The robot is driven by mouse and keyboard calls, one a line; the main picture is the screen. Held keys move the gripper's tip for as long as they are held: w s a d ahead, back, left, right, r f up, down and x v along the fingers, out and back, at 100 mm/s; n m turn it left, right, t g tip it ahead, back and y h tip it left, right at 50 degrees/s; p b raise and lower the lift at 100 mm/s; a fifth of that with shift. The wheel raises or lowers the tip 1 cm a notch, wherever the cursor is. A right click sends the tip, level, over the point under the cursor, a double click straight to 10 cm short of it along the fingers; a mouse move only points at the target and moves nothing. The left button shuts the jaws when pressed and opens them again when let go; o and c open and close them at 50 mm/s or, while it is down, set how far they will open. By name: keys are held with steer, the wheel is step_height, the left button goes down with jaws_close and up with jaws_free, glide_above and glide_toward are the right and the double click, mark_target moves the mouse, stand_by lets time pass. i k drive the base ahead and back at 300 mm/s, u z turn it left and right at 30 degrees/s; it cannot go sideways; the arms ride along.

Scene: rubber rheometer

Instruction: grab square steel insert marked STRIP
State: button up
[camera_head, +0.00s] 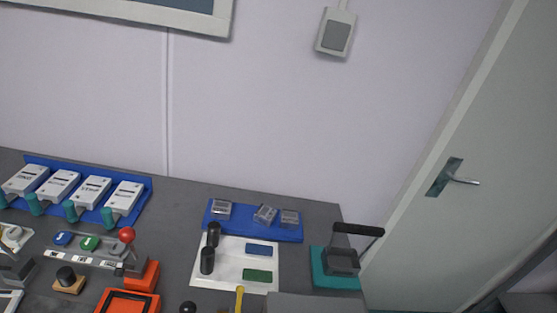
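Three small grey, squarish blocks sit on a blue tray (244,229) at the back of the dark bench: a left block (221,209), a middle block (265,214) that looks tilted, and a right block (290,217). They may be the steel inserts, but any marking on them is too small to read, so I cannot tell which one is marked STRIP. My gripper is not recognisable in this view.
A white board (231,271) with black cylinders and blue and green bars lies before the tray. A black-handled block stands on a teal base (319,267) to the right. A blue rack (145,187), red-knobbed lever (126,235) and orange frame (107,298) crowd the left.

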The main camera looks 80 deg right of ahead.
mark_target(221, 209)
steer(key=u, duration=2)
steer(key=i, duration=1.15)
steer(key=z, duration=3.8)
steer(key=i, duration=0.3)
steer(key=z, duration=0.55)
